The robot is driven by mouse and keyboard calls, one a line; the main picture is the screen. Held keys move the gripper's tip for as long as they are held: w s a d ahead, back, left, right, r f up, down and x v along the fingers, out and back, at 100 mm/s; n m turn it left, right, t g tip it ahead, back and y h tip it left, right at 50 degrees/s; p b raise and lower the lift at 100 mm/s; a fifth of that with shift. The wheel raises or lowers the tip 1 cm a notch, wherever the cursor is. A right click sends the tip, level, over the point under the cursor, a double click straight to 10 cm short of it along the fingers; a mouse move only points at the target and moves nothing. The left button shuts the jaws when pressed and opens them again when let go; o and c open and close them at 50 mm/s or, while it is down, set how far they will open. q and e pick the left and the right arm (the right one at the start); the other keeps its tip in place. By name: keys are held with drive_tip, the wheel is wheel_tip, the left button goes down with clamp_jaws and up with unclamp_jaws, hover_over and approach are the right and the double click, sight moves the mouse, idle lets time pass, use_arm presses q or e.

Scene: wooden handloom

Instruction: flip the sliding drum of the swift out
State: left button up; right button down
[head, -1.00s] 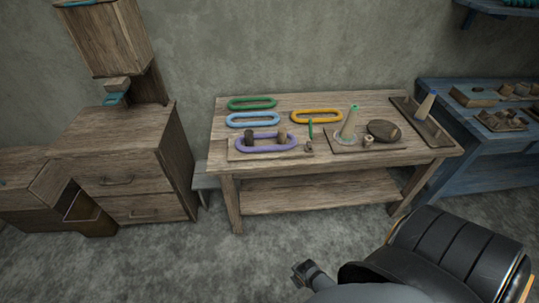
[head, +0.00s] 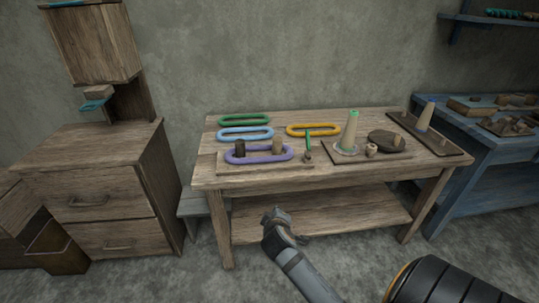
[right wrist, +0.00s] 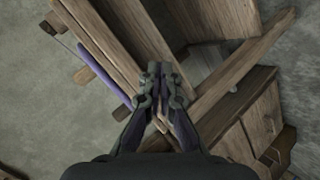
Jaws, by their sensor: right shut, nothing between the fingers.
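The swift is a low wooden board (head: 225,167) at the front left of the wooden table, with a dark drum (head: 239,148) and a lighter brown drum (head: 278,145). I cannot tell for certain which drum slides. A purple skein (head: 262,160) loops around both. In the right wrist view the purple skein (right wrist: 102,66) shows edge-on at the left. My right gripper (head: 274,212) is shut and empty, in front of the table and below its top, apart from the swift; it also shows in the wrist view (right wrist: 158,70). My left gripper is not in view.
Green (head: 244,120), light blue (head: 245,134) and yellow (head: 313,129) skeins lie on the table behind the swift. A cone on a board (head: 352,130) stands to the right. A drawer cabinet (head: 95,185) stands left, a blue table (head: 480,150) right. The table's front edge is near my gripper.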

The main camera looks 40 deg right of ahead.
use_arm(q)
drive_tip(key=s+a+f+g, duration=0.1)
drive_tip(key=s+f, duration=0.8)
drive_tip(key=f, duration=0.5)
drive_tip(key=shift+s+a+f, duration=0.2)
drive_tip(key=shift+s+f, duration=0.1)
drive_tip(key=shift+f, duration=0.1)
use_arm(e)
drive_tip(key=w+d+r+n+t+h, duration=0.2)
drive_tip(key=w+r+n+t, duration=0.3)
drive_tip(key=w+r, duration=0.5)
drive_tip(key=shift+w+d+r+n+t, duration=0.3)
drive_tip(key=shift+w+n+t, duration=0.1)
drive_tip(key=shift+w+n, duration=0.7)
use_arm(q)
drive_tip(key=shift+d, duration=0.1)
